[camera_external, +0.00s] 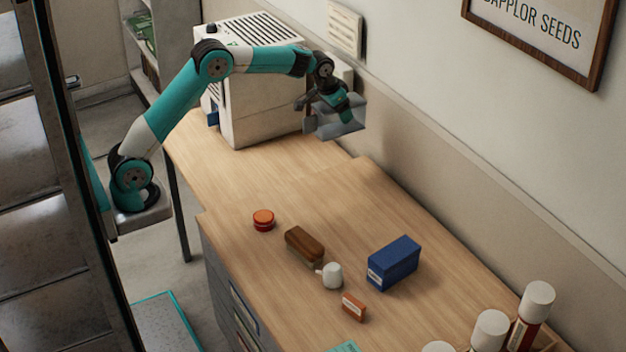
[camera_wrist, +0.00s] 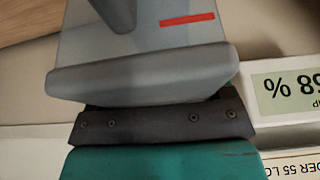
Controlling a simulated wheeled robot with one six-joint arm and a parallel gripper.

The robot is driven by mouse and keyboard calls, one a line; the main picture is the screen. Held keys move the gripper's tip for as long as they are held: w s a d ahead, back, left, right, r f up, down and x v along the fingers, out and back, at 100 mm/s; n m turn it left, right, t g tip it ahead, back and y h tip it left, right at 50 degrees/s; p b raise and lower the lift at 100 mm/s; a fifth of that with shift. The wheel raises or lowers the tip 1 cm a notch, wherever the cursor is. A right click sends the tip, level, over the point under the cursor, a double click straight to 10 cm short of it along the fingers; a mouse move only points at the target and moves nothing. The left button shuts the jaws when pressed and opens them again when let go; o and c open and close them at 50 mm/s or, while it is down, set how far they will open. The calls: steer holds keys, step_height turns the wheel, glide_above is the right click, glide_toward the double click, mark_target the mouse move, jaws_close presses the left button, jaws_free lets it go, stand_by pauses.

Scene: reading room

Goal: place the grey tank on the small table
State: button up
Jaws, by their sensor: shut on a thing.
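The grey tank (camera_external: 343,128) is a smoky, see-through container held at the right side of a white machine, above the wooden top. My gripper (camera_external: 326,108) is shut on it. In the wrist view the grey tank (camera_wrist: 145,38) fills the upper middle, with a red stripe on it; a dark grey finger covers part of it. A wooden table (camera_external: 215,155) with dark legs stands under the machine; I cannot tell for sure that it is the small table. The tank's underside and any contact with the machine or top are hidden.
The white machine (camera_external: 262,110) stands close to my arm, with the wall just behind. A drawer cabinet (camera_external: 290,210) adjoins the table. It holds a blue box (camera_external: 394,262), a brown block (camera_external: 305,245), a white cup (camera_external: 331,275) and an orange tin (camera_external: 263,219).

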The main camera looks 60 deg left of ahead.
steer(key=s+a+f+b, duration=0.1)
steer(key=a+b, duration=0.1)
steer(key=a, duration=1.1)
steer(key=s+a+f+b, duration=0.1)
steer(key=a+f, duration=0.1)
steer(key=a, duration=1)
steer(key=shift+s+a+f, duration=0.1)
steer(key=shift+s+f, duration=0.05)
steer(key=shift+f, duration=4.65)
steer(key=shift+s+a+f, duration=0.1)
steer(key=shift+f, duration=4.65)
steer(key=shift+f, duration=0.1)
steer(key=o, duration=0.5)
steer(key=shift+d+f, duration=0.1)
steer(key=shift+f, duration=0.05)
steer(key=o, duration=0.5)
